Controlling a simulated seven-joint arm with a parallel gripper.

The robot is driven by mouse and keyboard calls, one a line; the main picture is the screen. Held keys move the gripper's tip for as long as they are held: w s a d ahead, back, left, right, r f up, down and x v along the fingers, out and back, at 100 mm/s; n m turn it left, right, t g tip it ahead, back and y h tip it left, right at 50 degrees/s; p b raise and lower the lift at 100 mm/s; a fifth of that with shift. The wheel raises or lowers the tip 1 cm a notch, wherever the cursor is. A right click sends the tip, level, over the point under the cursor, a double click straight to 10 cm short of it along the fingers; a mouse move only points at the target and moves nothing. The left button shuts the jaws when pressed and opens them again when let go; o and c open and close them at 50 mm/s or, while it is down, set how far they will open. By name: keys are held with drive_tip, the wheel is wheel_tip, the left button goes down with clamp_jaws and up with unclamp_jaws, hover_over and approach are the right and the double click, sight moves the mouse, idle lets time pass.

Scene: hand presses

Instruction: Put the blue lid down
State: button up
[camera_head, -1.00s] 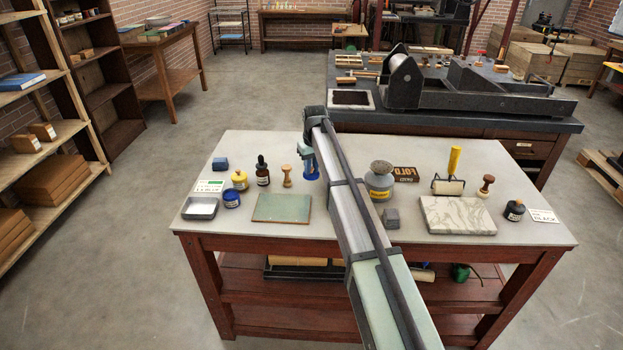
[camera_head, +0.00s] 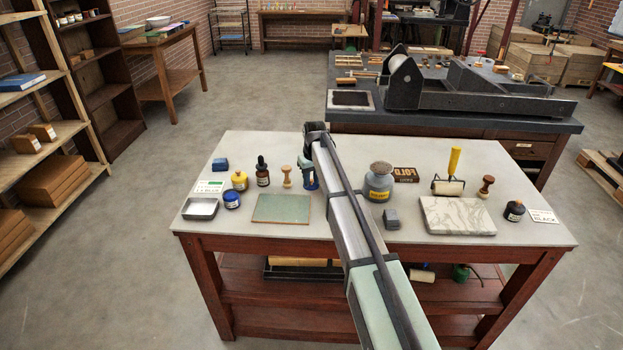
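My gripper (camera_head: 311,184) hangs at the end of my arm over the pale table (camera_head: 400,265), between the wooden stamp handle (camera_head: 286,176) and the grey jar (camera_head: 378,181). My arm hides most of it, so the fingers and how far apart they are do not show clearly. A small bright blue patch shows at its lower end, close to the tabletop. I cannot tell whether this is the blue lid or part of the gripper, or whether it touches the table. A blue jar (camera_head: 232,200) stands at the left; whether a lid is on it is unclear.
A green mat (camera_head: 282,208) lies just left of my arm. A yellow jar (camera_head: 240,180), a dropper bottle (camera_head: 263,171) and a metal tray (camera_head: 200,208) stand further left.

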sight(314, 188)
drive_tip(key=shift+o, duration=1.4)
wheel_tip(314, 188, up, 12)
drive_tip(key=s, duration=0.1)
drive_tip(key=shift+s+d, duration=0.15)
drive_tip(key=shift+d, duration=0.2)
drive_tip(key=shift+r, duration=0.1)
